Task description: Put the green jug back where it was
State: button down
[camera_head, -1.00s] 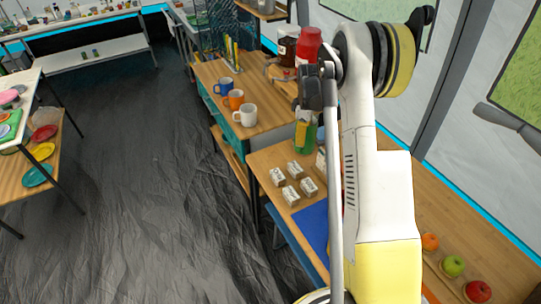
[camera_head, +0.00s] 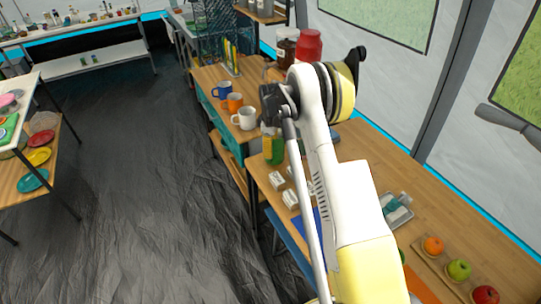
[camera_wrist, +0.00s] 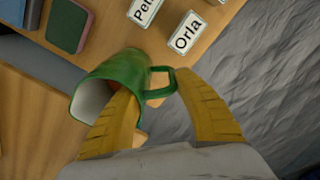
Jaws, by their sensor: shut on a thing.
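I cannot tell whether the jug touches the surface below. My arm hides part of the counter.
Blue, orange and white mugs (camera_head: 243,118) stand on the counter behind the jug. White name blocks (camera_head: 277,180) are close in front of it; one reads Orla (camera_wrist: 186,33). A grey tray (camera_head: 398,211) and several fruits (camera_head: 459,270) are on the right. Dark floor lies left.

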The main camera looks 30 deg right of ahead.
jog(key=shift+f, duration=1.15)
jog(key=shift+f+b, duration=0.2)
jog(key=shift+b, duration=0.2)
jog(key=c, duration=0.9)
grip_release()
jog(key=shift+c, duration=0.2)
jog(key=shift+r, duration=0.15)
